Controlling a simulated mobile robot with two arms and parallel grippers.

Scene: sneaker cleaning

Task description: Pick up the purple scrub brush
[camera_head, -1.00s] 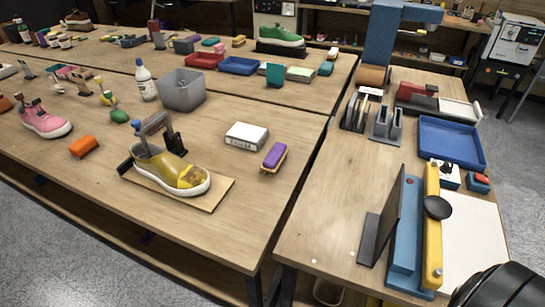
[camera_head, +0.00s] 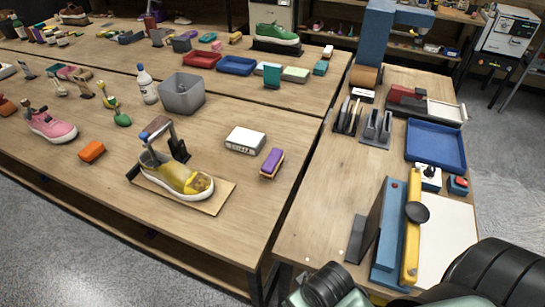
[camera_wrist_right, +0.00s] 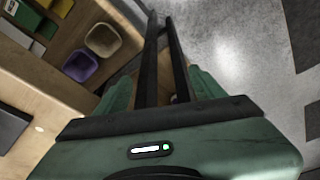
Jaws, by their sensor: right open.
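The purple scrub brush (camera_head: 272,161) has a purple top and a tan base. It lies on the wooden table near its right edge, to the right of a white box. Part of my right arm shows at the lower right of the head view; its fingertips are not seen there. In the right wrist view my right gripper (camera_wrist_right: 164,28) is open and empty, with its two dark fingers apart above the floor beside a table. The brush is not recognisable in the wrist view. My left gripper is not in view.
A yellow sneaker (camera_head: 177,179) stands on a board (camera_head: 215,203) left of the brush. A white box (camera_head: 245,140) and a grey bin (camera_head: 183,92) stand behind. A side table with a blue tray (camera_head: 435,145) and a blue-and-yellow device (camera_head: 388,235) stands to the right.

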